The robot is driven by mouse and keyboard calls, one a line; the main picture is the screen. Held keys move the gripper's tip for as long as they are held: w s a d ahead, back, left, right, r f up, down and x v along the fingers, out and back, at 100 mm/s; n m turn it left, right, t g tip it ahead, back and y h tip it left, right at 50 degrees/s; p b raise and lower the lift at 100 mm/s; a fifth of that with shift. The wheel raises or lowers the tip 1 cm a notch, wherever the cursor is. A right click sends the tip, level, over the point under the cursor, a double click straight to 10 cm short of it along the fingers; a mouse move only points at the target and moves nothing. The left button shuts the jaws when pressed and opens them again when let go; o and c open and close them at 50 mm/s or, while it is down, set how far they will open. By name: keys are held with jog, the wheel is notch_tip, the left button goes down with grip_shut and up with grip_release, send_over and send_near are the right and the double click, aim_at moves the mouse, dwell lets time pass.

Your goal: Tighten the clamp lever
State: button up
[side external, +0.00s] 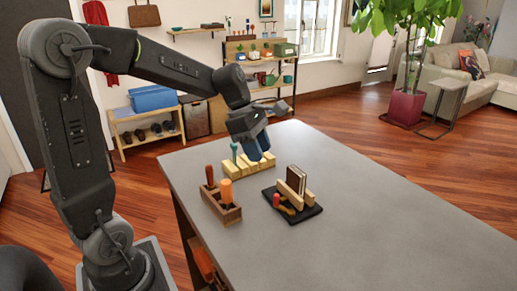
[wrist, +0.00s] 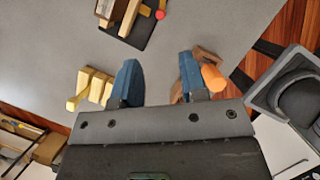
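The clamp stands on a black base plate (side external: 306,213) on the grey table. It has wooden jaws around an upright brown board (side external: 296,180). A red knob (side external: 276,200) and a small orange lever (side external: 287,209) are at its front left. In the wrist view the clamp is partly cut off at the top edge, with the red knob (wrist: 160,14) showing; the lever's exact angle is too small to tell. My gripper (side external: 256,156), with blue fingers, is above the yellow rack, behind and left of the clamp. In the wrist view its fingers (wrist: 158,70) are apart with nothing between them.
A yellow slotted rack (side external: 247,167) holds a green-handled tool (side external: 234,152). A wooden box (side external: 222,208) with an orange-handled tool (side external: 226,190) and a red-handled tool (side external: 210,175) stands left of the clamp. The table (side external: 400,215) is clear to the right.

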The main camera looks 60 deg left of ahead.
aim_at(276, 194)
jog(key=shift+s+a+f, duration=0.1)
jog(key=shift+a+f, duration=0.05)
jog(key=shift+f, duration=0.05)
jog(key=shift+c, duration=0.8)
jog(key=s+a+f+h, duration=0.1)
jog(key=a+f+t+h, duration=0.1)
jog(key=shift+s+a+f+h, duration=0.15)
jog(key=shift+s+h, duration=0.25)
jog(key=shift+c, duration=0.2)
jog(key=shift+t+h, duration=0.4)
jog(key=shift+t, duration=0.3)
jog(key=x, duration=1.3)
jog(key=shift+a+f, duration=0.3)
jog(key=shift+f, duration=0.25)
grip_shut()
